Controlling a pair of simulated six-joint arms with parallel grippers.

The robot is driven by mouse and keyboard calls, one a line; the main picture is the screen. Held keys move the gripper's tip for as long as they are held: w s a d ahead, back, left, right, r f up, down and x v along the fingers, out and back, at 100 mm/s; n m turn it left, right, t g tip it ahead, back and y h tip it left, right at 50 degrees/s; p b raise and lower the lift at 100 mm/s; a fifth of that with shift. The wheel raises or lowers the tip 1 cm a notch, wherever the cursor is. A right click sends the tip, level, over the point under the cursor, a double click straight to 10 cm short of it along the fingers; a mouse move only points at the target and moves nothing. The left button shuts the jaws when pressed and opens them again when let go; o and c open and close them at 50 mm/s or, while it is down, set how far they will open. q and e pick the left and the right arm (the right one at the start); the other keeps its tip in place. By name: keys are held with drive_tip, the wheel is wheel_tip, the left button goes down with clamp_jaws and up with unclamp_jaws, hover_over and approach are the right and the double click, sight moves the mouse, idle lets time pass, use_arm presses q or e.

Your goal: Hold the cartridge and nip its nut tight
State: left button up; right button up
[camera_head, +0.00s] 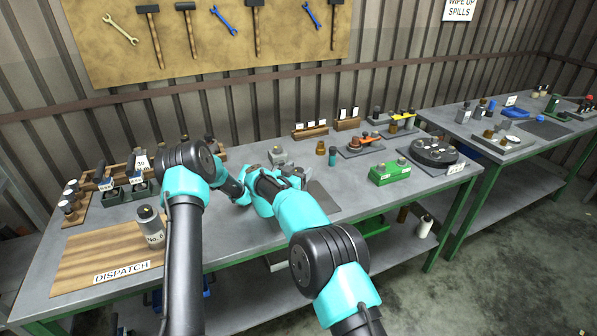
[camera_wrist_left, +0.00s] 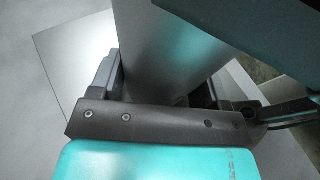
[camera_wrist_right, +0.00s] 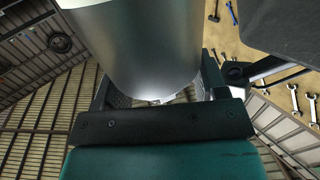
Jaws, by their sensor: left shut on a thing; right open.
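My left gripper (camera_wrist_left: 158,88) is shut on a smooth grey metal cylinder (camera_wrist_left: 165,45), which looks like the cartridge; it stands between the two fingers in the left wrist view. My right gripper (camera_wrist_right: 155,88) is open, its fingers on either side of a silver cylinder (camera_wrist_right: 140,45) in the right wrist view. I cannot tell whether the fingers touch it, or whether both views show the same part. In the head view my right gripper (camera_head: 254,182) meets the left one above the middle of the bench, and the arms hide the cartridge. I cannot make out the nut.
A canister marked No. 8 (camera_head: 150,230) stands on the wooden dispatch board (camera_head: 85,260) at the left. A green box (camera_head: 390,173), a black round turntable (camera_head: 434,152) and small fixtures stand on the right. A dark grey mat (camera_head: 323,199) lies bare beside my right arm.

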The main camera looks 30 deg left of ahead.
drive_tip(key=shift+n+y, duration=0.4)
drive_tip(key=shift+y, duration=0.3)
drive_tip(key=shift+n+g+y, duration=0.55)
drive_tip(key=shift+n+y, duration=0.7)
drive_tip(key=shift+y, duration=0.6)
drive_tip(key=shift+n+g+y, duration=0.55)
drive_tip(key=shift+n+y, duration=0.7)
drive_tip(key=shift+y, duration=0.6)
drive_tip(key=shift+n+g+y, duration=1.1)
drive_tip(key=shift+n+y, duration=0.3)
drive_tip(key=shift+y, duration=0.3)
drive_tip(key=shift+n+g+y, duration=1.5)
drive_tip(key=shift+g+y, duration=0.1)
drive_tip(key=shift+g, duration=0.3)
drive_tip(key=v, duration=1.2)
drive_tip(key=w+d+f+m+h, duration=0.1)
drive_tip(key=d+f+m+h, duration=0.1)
drive_tip(key=d+f, duration=0.5)
drive_tip(key=w+d+f+m+h, duration=0.1)
drive_tip(key=d+f+m+h, duration=0.1)
drive_tip(key=d+f, duration=0.5)
drive_tip(key=shift+d+m+g+h, duration=0.3)
drive_tip(key=shift+d+h, duration=0.5)
drive_tip(key=shift+d, duration=2.05)
drive_tip(key=shift+w, duration=0.15)
